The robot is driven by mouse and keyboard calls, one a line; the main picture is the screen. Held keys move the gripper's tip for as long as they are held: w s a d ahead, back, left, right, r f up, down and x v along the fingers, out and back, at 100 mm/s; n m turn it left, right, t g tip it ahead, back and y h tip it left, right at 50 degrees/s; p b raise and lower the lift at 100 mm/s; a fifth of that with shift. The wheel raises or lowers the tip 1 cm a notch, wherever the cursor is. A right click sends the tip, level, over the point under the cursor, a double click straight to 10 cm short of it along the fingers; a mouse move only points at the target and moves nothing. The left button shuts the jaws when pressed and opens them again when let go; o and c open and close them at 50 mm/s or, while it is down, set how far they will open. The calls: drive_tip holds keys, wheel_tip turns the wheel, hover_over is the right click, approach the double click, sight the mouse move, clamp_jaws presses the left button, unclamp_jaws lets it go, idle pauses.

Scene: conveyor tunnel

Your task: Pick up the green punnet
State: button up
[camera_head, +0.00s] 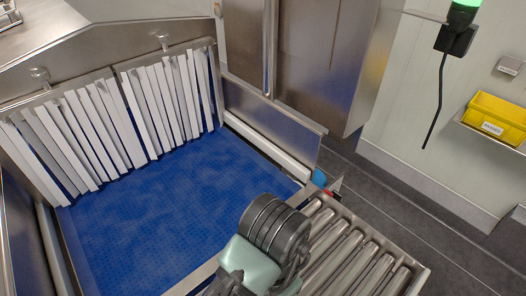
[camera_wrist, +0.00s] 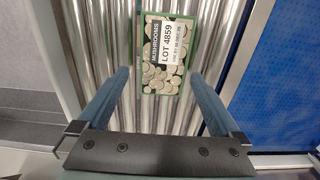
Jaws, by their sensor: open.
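In the wrist view the green punnet (camera_wrist: 148,86) lies on metal rollers. Its top label reads MUSHROOMS and LOT 4859, with pictured pale mushrooms below and green edges. My gripper (camera_wrist: 158,74) is open, its two blue-grey fingers spread to the left and right of the punnet's near end. A gap shows on each side between finger and punnet, and nothing is held. How far the punnet lies below the fingertips I cannot tell. In the head view my arm covers part of the rollers, and the punnet is hidden.
The roller conveyor (camera_head: 352,258) adjoins a blue belt (camera_head: 150,215), which leads under white strip curtains (camera_head: 115,115). A steel rail (camera_head: 270,150) borders the belt's far side. A yellow bin (camera_head: 494,118) sits on a wall shelf at right. Grey floor is clear at right.

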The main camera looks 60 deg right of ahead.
drive_tip(key=f, duration=0.3)
drive_tip(key=a+f+p, duration=0.1)
drive_tip(key=shift+w+f, duration=0.3)
drive_tip(key=shift+w, duration=0.05)
drive_tip(key=shift+f, duration=0.4)
drive_tip(key=shift+d, duration=0.1)
drive_tip(key=shift+c, duration=0.3)
drive_tip(key=c, duration=1.2)
drive_tip(key=shift+r, duration=0.1)
wheel_tip(320, 180, up, 10)
